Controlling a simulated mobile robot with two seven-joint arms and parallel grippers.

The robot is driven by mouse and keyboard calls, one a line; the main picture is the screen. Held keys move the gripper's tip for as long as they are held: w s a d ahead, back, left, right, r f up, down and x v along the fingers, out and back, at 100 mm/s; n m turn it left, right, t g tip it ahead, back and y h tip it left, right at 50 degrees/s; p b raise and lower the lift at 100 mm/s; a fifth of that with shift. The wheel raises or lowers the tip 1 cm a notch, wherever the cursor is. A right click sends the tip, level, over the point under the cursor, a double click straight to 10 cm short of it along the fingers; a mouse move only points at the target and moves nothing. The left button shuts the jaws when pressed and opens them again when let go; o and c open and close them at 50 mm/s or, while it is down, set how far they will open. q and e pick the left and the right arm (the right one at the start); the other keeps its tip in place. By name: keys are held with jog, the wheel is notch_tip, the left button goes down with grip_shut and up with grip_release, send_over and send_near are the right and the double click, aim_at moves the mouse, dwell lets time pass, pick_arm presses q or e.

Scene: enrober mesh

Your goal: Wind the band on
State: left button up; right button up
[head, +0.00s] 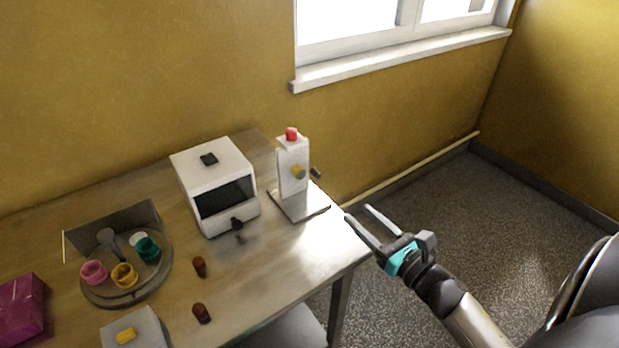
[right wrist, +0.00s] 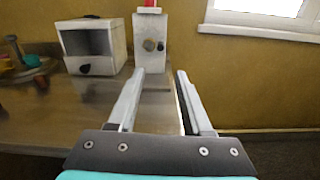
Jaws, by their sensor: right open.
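A white upright stand (head: 292,170) with a red cap (head: 291,134), a brass knob (head: 298,171) and a dark handle (head: 316,172) stands on a flat plate near the table's right end. It also shows in the right wrist view (right wrist: 149,28), straight ahead between the fingers. A white box (head: 214,165) with a dark front opening and a black front knob (head: 237,224) stands left of it. No band is clearly recognisable. My right gripper (head: 358,212) is open and empty, just off the table's right edge and apart from the stand. My left gripper is out of view.
A round tray (head: 98,297) with pink, yellow and green pots sits at left. Two brown pieces (head: 199,267) (head: 201,313) stand on the wooden table (head: 270,270). A magenta box (head: 20,308) and a grey block with a yellow top piece (head: 126,336) lie near the front left.

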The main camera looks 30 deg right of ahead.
aim_at(319, 177)
jog(key=shift+n, duration=0.3)
jog(key=w, duration=1)
jog(key=w+a, duration=0.1)
jog(key=w, duration=0.4)
jog(key=shift+w, duration=0.1)
jog(key=shift+c, duration=0.4)
grip_shut()
